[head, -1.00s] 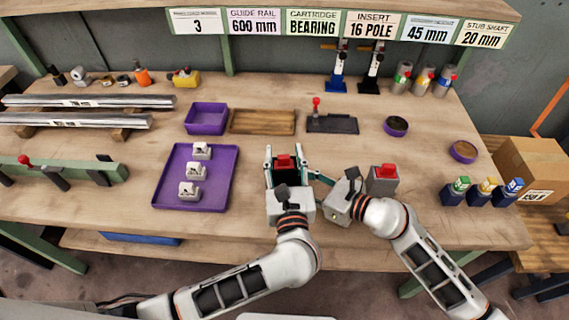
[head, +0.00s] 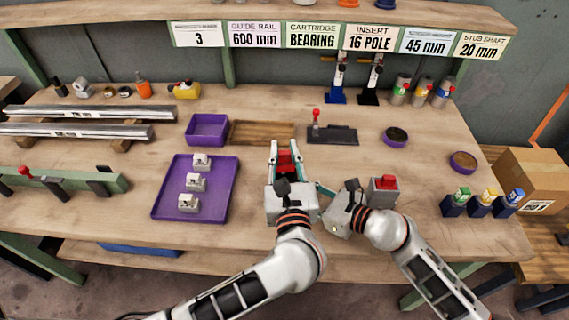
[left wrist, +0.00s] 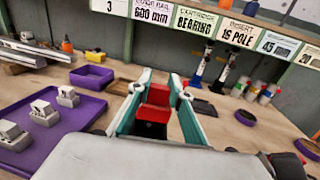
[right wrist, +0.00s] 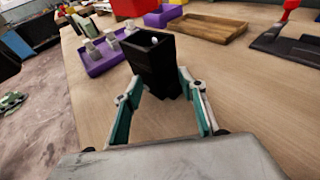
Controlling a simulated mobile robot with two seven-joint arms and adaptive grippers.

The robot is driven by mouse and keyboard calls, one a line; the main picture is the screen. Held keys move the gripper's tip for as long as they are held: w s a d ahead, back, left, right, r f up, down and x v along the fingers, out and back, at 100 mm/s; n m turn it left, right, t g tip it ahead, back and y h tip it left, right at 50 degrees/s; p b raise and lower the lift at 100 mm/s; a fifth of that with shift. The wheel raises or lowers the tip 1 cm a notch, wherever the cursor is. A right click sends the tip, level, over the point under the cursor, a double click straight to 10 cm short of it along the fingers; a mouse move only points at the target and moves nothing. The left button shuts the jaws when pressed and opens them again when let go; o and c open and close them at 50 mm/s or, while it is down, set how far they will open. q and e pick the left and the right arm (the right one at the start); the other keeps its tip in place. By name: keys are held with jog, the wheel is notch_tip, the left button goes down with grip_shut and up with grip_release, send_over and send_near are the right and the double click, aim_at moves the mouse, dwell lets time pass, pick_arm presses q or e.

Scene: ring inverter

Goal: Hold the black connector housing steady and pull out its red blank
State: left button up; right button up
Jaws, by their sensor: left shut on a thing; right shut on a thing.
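The red blank (head: 287,163) is between the fingers of my left gripper (head: 284,150), which is shut on it. It also shows in the left wrist view (left wrist: 156,96), with something dark just below it. The black connector housing (right wrist: 152,62) stands upright between the fingertips of my right gripper (right wrist: 154,90), which is shut on it. In the right wrist view a red part, seemingly the blank, shows at the top edge above the housing; the gap between them is hard to judge. In the head view the housing is mostly hidden behind my left gripper.
A grey block with a red top (head: 384,192) stands right of my right gripper. A purple tray (head: 215,208) with white parts lies to the left. A purple bin (head: 207,128), wooden tray (head: 262,133) and dark fixture (head: 333,135) stand behind.

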aim_at(285, 152)
pick_arm(q)
jog(key=shift+r, duration=2.15)
pick_arm(e)
jog(key=shift+s+f, duration=0.25)
jog(key=shift+f, duration=0.25)
jog(key=o, duration=0.9)
pick_arm(q)
jog(key=shift+w, duration=0.1)
pick_arm(e)
jog(key=shift+w+r, duration=0.15)
jog(key=shift+w, duration=0.05)
jog(key=shift+r, duration=0.1)
jog(key=shift+d, duration=0.1)
jog(key=v, duration=1.2)
jog(key=shift+s, duration=0.1)
